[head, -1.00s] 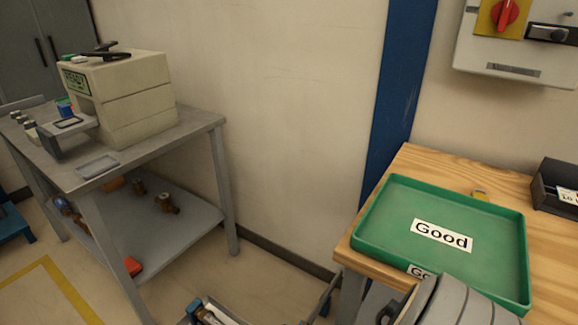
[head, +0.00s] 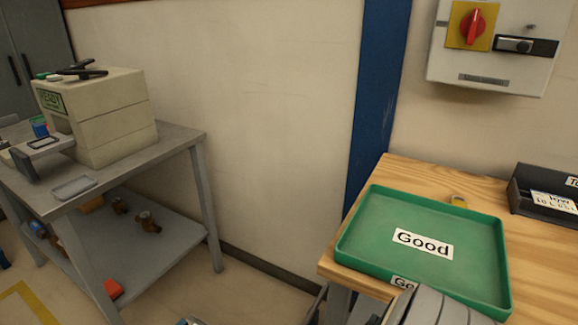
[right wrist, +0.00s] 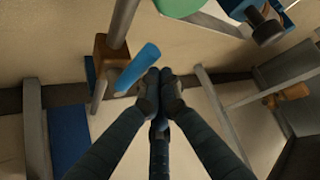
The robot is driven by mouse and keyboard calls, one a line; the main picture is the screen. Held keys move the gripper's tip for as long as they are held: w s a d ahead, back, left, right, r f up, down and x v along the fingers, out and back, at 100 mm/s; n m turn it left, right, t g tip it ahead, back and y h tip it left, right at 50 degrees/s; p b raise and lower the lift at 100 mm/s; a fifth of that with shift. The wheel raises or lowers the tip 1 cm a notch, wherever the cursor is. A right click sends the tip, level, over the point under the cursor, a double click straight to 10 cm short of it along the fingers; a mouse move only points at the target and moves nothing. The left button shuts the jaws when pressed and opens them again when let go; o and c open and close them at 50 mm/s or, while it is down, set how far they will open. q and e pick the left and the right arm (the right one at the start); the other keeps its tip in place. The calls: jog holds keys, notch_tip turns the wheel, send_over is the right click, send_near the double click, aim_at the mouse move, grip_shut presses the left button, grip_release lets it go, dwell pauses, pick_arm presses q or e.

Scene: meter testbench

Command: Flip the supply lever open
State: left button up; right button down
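In the right wrist view a blue lever handle (right wrist: 138,68) sticks out beside a brass-brown block (right wrist: 112,52) on a grey pipe. I take it to be the supply lever. My right gripper (right wrist: 160,80) has its dark fingers drawn together at the tips, with nothing visible between them. The tips appear just right of the handle's end; I cannot tell whether they touch it. The head view does not show this lever. My left gripper is not in view.
A green "Good" tray (head: 370,215) lies on a wooden bench (head: 395,170), near a dark bin (head: 520,195). A wall box (head: 500,75) carries a red rotary switch (head: 472,27). A grey table (head: 190,135) with a beige machine (head: 115,130) stands left.

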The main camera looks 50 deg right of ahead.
jog(key=s+a, duration=0.5)
jog(key=s, duration=0.5)
jog(key=shift+s+a+r, duration=0.15)
jog(key=shift+s+a, duration=0.2)
